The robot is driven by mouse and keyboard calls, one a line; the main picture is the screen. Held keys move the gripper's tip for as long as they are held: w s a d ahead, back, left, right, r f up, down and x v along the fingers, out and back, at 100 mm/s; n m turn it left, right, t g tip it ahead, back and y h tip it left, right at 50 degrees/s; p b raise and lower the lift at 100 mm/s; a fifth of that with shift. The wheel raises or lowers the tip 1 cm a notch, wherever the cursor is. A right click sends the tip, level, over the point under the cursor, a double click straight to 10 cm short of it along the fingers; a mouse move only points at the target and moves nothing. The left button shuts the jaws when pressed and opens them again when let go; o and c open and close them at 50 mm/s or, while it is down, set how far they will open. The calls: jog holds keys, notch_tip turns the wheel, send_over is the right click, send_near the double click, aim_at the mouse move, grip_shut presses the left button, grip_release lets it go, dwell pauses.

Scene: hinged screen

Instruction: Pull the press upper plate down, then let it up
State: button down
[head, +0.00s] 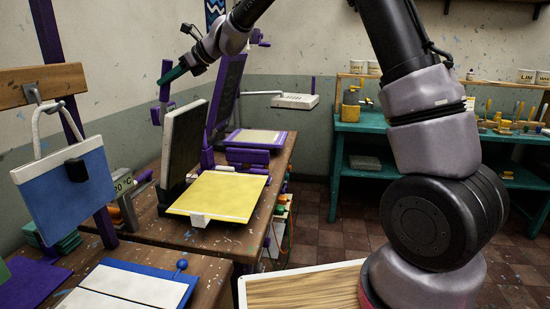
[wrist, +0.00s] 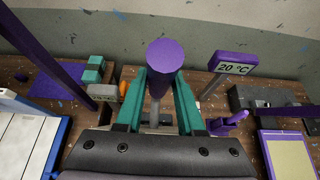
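A press has a pale-edged, dark-faced upper plate (head: 185,140) standing nearly upright behind its yellow lower plate (head: 218,193). My gripper (head: 170,76), with teal fingers, is above and left of the upper plate, at a purple handle (head: 165,84). In the wrist view, the handle's round purple end (wrist: 165,55) rises between my two teal fingers (wrist: 160,92), one on each side. Whether the fingers press on the handle or leave a small gap cannot be told. How the handle joins the press is hidden.
A blue-edged pale plate (head: 130,290) lies front left, below a hanging blue board (head: 66,190). A purple-framed press (head: 228,95) stands behind. A 20 °C display (wrist: 235,68) stands right of my fingers. A teal shelf (head: 390,130) is at right.

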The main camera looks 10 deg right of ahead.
jog(key=shift+r, duration=0.1)
jog(key=s+d+f, duration=0.2)
jog(key=s+d, duration=0.1)
jog(key=d, duration=0.7)
jog(key=shift+s+f, duration=0.15)
jog(key=shift+s, duration=0.2)
jog(key=shift+d, duration=0.15)
jog(key=s+d+f, duration=0.3)
jog(key=d+f, duration=0.2)
jog(key=d, duration=0.4)
jog(key=shift+s+f, duration=0.15)
jog(key=shift+f, duration=0.1)
jog(key=s+d+f, duration=0.2)
jog(key=d+f, duration=0.5)
jog(key=f, duration=0.1)
jog(key=shift+s, duration=0.25)
jog(key=shift+d+f, duration=0.1)
